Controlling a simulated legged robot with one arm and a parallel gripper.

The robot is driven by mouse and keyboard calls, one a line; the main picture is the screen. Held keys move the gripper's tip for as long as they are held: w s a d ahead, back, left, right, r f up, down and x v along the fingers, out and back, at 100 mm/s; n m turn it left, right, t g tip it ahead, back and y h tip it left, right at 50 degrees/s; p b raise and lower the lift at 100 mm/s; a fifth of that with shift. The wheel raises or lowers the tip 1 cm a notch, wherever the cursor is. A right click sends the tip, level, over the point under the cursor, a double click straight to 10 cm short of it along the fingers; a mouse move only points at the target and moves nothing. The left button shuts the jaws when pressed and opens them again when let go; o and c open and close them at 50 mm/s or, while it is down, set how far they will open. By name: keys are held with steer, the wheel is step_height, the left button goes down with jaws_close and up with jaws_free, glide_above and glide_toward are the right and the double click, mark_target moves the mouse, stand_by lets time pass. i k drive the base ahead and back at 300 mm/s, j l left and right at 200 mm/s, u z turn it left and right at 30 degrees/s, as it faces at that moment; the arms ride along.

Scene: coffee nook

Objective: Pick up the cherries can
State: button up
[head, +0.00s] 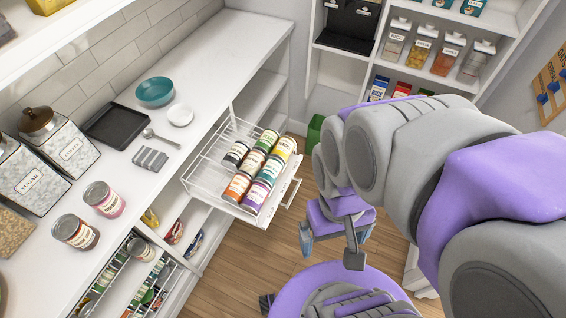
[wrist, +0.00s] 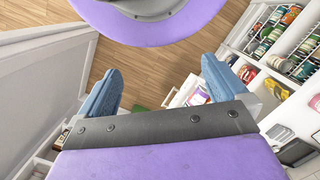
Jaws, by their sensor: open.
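No can label reads clearly enough for me to tell which one is the cherries can. Two cans stand upright on the white counter at the left of the head view: one with a dark red label (head: 75,232) and one with a pinkish label (head: 103,199). More cans (head: 262,168) stand in rows in a pulled-out wire drawer (head: 205,165). My gripper (head: 333,240) hangs over the floor to the right of this drawer, apart from all cans. In the wrist view its blue fingers (wrist: 162,88) are spread with nothing between them.
A purple round base part of mine covers some floor.

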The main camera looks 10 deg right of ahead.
mark_target(98, 196)
steer(key=i+u, duration=0.2)
steer(key=u, duration=0.5)
